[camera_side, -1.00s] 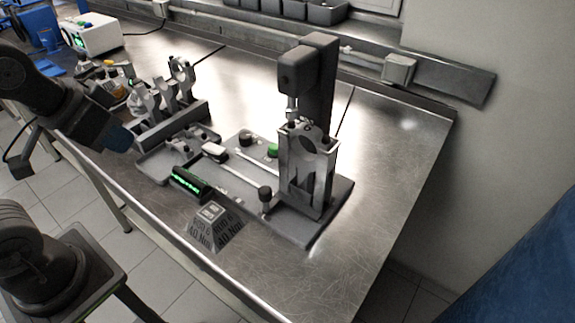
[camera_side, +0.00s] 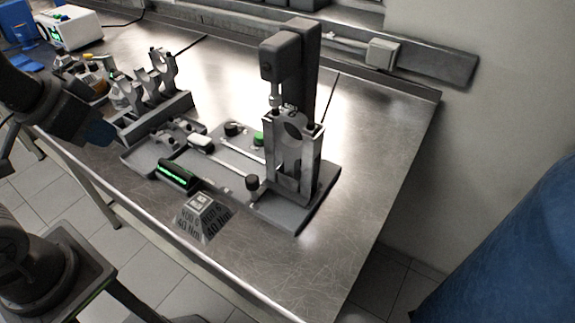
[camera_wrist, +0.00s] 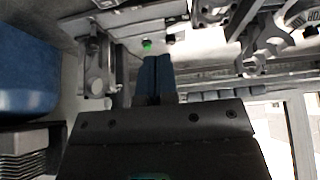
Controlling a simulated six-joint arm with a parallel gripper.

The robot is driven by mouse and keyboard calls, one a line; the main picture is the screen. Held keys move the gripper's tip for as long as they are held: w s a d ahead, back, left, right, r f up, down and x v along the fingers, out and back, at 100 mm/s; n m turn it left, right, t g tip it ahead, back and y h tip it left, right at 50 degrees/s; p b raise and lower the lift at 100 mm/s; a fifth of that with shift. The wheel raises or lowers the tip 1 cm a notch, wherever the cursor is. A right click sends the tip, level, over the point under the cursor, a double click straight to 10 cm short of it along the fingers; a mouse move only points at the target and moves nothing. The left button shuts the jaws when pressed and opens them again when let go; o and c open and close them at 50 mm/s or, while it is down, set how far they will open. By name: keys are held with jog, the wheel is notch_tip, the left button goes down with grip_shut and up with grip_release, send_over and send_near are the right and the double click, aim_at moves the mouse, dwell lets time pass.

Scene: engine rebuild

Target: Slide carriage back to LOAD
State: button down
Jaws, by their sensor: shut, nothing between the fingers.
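The carriage (camera_side: 292,160) is a grey upright fixture with a round opening, standing at the right end of the rail under the dark press head (camera_side: 284,58). A black knob (camera_side: 253,182) stands at its front left. In the wrist view the carriage (camera_wrist: 97,72) appears left of the fingers. My gripper (camera_side: 100,132) is at the left of the side view, well apart from the carriage. Its blue fingers (camera_wrist: 156,60) are together and empty. The rail (camera_side: 237,160) runs left from the carriage across the base plate. No LOAD label is readable.
A green button (camera_side: 259,138) and a black button sit behind the rail. A lit green display (camera_side: 177,174) and a torque sign (camera_side: 203,214) stand at the front. A rack of grey parts (camera_side: 154,100) stands near my gripper. The bench is clear to the right.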

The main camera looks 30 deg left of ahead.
aim_at(250, 178)
jog(key=c, duration=1.6)
grip_release()
jog(key=shift+w+d+r, duration=0.1)
jog(key=shift+w+d, duration=0.1)
jog(key=shift+w, duration=0.05)
jog(key=shift+c, duration=0.2)
jog(key=o, duration=0.5)
jog(key=w+d+m, duration=0.1)
jog(key=w+d+m+h, duration=0.1)
jog(key=w+d+m, duration=0.1)
jog(key=w+d+m+g, duration=0.1)
jog(key=w+d, duration=0.1)
jog(key=shift+d+r+m+h, duration=0.25)
jog(key=shift+r+m+h, duration=0.05)
jog(key=shift+r+h, duration=0.1)
jog(key=shift+c, duration=0.2)
jog(key=shift+o, duration=1.4)
jog(key=w+d+f+m+g+h, duration=0.1)
jog(key=w+d+m, duration=0.3)
jog(key=d, duration=0.2)
jog(key=shift+d, duration=0.4)
jog(key=x, duration=1.4)
jog(key=shift+s+d+r, duration=0.1)
jog(key=shift+s+d, duration=0.1)
jog(key=shift+d, duration=0.15)
grip_shut()
